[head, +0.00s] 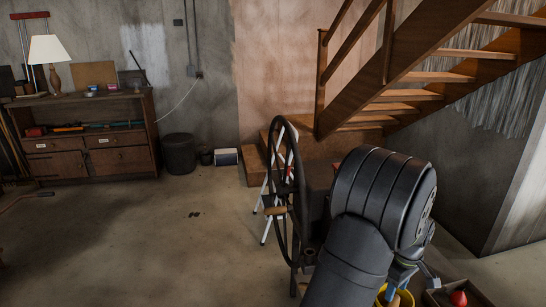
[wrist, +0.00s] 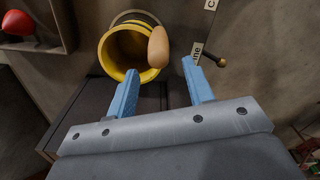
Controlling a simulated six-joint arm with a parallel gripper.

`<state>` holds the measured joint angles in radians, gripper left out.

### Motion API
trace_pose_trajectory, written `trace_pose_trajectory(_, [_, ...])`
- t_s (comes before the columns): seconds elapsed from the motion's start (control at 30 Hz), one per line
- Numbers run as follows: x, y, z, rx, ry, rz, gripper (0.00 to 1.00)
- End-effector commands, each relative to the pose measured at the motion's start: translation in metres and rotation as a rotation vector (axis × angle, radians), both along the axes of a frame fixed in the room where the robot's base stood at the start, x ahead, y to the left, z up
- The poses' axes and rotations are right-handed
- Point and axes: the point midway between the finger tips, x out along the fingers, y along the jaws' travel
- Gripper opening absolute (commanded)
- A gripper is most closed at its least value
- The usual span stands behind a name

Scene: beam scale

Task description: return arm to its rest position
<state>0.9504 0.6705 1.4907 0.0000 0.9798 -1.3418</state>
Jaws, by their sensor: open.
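My gripper (wrist: 159,69) shows in the wrist view with its two blue fingers apart and nothing between them. A yellow bucket (wrist: 107,55) lies beyond the left fingertip, with its open mouth in view. A tan, rounded wooden piece (wrist: 158,47) shows in front of the bucket's right rim, beyond the gap between the fingers; I cannot tell whether it touches the bucket. In the head view my dark arm reaches down at the lower right and hides most of the gripper and bucket. No beam scale can be made out.
A tray (head: 480,297) holds a red object (head: 459,298) at the lower right. A black spoked wheel (head: 274,190) stands just left of my arm, by a white stepladder (head: 266,205). Wooden stairs (head: 400,95) rise behind. Open floor lies left, before a wooden cabinet (head: 95,160).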

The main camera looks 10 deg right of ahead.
Motion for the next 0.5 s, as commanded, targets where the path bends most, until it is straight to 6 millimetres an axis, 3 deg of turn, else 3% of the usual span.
trace_pose_trajectory(0.4, [0.0, 0.001, -0.085, 0.001, 0.002, 0.0, 0.48])
trace_pose_trajectory(0.5, [0.001, -0.001, -0.066, -0.005, -0.003, 0.0, 0.48])
